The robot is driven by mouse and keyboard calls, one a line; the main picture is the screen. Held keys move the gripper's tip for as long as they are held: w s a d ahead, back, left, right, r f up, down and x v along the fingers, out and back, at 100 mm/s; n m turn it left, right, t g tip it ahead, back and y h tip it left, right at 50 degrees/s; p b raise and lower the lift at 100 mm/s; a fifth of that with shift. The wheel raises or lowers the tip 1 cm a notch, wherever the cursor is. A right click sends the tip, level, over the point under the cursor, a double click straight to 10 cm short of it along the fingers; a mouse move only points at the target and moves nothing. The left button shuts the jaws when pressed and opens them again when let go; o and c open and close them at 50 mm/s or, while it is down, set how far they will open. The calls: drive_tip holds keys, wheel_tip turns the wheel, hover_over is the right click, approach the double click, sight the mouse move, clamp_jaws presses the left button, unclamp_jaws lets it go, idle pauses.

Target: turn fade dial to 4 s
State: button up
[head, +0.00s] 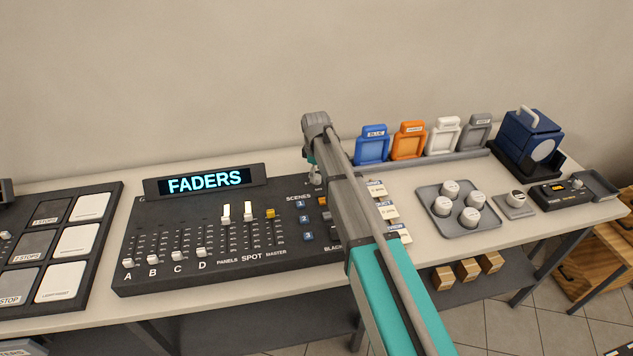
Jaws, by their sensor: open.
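A black lighting console (150,215) lies on the table, with faders A to D, panel, spot and master faders, and a lit display reading FADERS (205,181). No dial marked as the fade dial can be made out. The right part of the console, beside the SCENES buttons (300,204), is partly hidden behind my arm. My gripper (315,178) points down over the console's upper right, mostly hidden by my own arm. It is open. Whether it is around or touching anything there cannot be told.
Right of my arm are labelled cards (387,210), a grey tray (432,219) with several white-topped knobs, and a small black box (550,203) with an orange display and a knob. Coloured frames (372,144) stand behind. A pad panel (112,205) lies at the left.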

drive_tip(key=shift+f+b, duration=0.7)
drive_tip(key=shift+f, duration=0.25)
drive_tip(key=shift+c, duration=0.2)
clamp_jaws()
